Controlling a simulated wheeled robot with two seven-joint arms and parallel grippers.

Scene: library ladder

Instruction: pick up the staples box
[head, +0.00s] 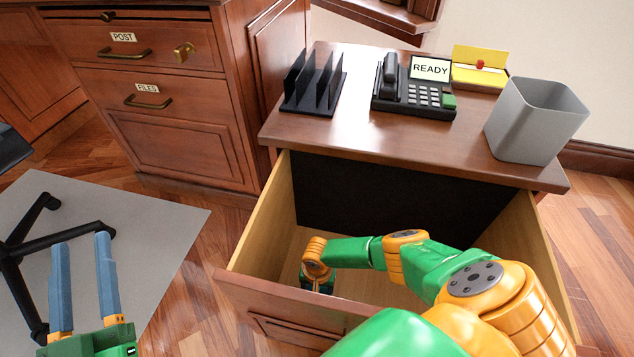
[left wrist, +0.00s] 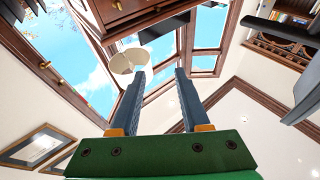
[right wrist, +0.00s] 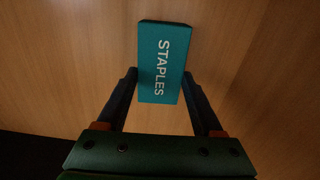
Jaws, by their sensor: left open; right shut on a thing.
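The staples box (right wrist: 162,62) is a teal box with white lettering, seen in the right wrist view against the light wooden drawer bottom (right wrist: 90,60). My right gripper (right wrist: 162,82) is shut on it, with one dark finger at each side of the box. In the head view my right arm reaches down into the open drawer (head: 262,225), and the right gripper (head: 318,283) is mostly hidden behind the drawer front. Whether the box touches the drawer bottom, I cannot tell. My left gripper (head: 84,285) is open and empty over the grey mat; its two fingers also show apart in the left wrist view (left wrist: 160,90).
On the cabinet top (head: 420,150) stand a black file rack (head: 315,85), a phone with a READY screen (head: 415,90), a yellow box (head: 480,68) and a grey bin (head: 535,120). Drawer walls surround my right forearm. A chair base (head: 20,245) stands at left.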

